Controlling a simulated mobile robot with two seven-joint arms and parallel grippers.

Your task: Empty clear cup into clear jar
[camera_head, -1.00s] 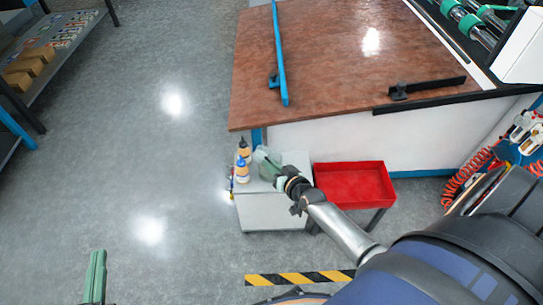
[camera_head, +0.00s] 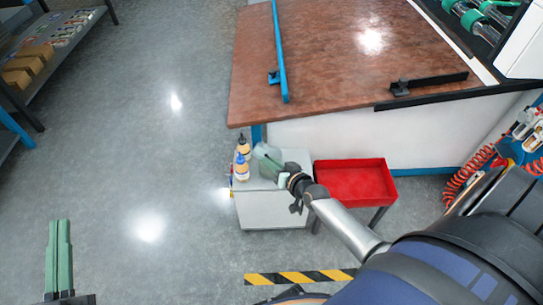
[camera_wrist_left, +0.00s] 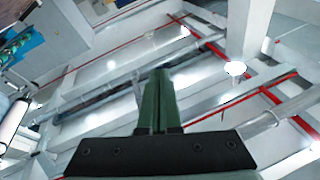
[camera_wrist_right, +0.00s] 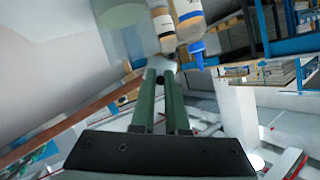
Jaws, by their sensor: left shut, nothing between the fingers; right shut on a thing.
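My right gripper (camera_head: 277,170) is over the small white cabinet (camera_head: 270,212), shut on a clear cup (camera_head: 262,151) that looks tilted. In the right wrist view, a pale see-through vessel (camera_wrist_right: 122,38) shows past the fingertips (camera_wrist_right: 160,75). I cannot clearly separate the cup from the clear jar there, nor tell what is inside. My left gripper (camera_head: 59,228) is shut and empty over the floor at lower left; its closed fingers also show in the left wrist view (camera_wrist_left: 159,80).
Two bottles (camera_head: 242,165) stand at the cabinet's left edge, close to the cup; they also show in the right wrist view (camera_wrist_right: 185,18). A red tray (camera_head: 354,184) is right of the cabinet. The brown-topped table (camera_head: 335,75) is behind. Floor on the left is clear.

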